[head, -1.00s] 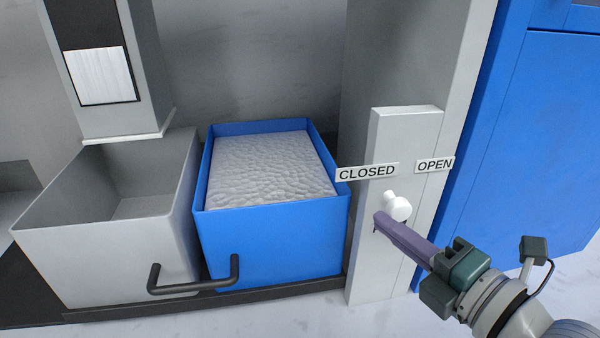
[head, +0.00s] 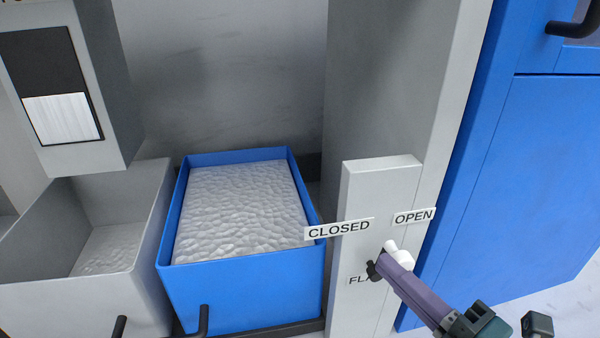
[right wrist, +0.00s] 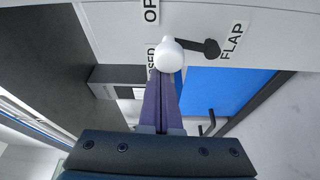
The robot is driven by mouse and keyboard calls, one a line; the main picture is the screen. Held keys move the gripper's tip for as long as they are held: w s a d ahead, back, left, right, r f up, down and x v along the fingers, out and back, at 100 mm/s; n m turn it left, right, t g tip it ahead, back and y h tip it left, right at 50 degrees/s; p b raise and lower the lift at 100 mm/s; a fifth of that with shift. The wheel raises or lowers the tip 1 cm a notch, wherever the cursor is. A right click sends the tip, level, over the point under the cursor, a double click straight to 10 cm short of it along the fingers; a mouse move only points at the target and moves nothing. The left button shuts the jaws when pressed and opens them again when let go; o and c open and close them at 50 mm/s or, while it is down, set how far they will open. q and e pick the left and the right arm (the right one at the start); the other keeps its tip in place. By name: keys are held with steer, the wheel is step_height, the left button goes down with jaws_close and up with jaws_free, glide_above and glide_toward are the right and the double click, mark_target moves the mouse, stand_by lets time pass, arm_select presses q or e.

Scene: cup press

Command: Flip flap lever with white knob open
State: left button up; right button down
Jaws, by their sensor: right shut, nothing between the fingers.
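The white knob (head: 400,257) sits on a short dark lever on the grey panel, partly behind my fingers. The lever's dark pivot (head: 372,271) shows to its left in the head view. In the right wrist view, the knob (right wrist: 168,54) and dark lever (right wrist: 203,47) are clear. My right gripper (head: 388,264) is shut and empty, its purple fingertips at the knob's left side, on the CLOSED side; touch is hard to confirm. The CLOSED label (head: 338,229) is left of the knob, the OPEN label (head: 414,216) above right. My left gripper is not in view.
The grey panel (head: 375,195) stands right of a blue bin (head: 240,295) filled with whitish material. A grey bin (head: 140,285) is further left. A blue cabinet (head: 500,190) is on the right. The FLAP label (head: 357,281) is partly hidden by my fingers.

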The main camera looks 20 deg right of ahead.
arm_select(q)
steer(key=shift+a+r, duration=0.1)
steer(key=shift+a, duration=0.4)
arm_select(e)
steer(key=shift+s+d, duration=0.25)
steer(key=shift+d, duration=0.75)
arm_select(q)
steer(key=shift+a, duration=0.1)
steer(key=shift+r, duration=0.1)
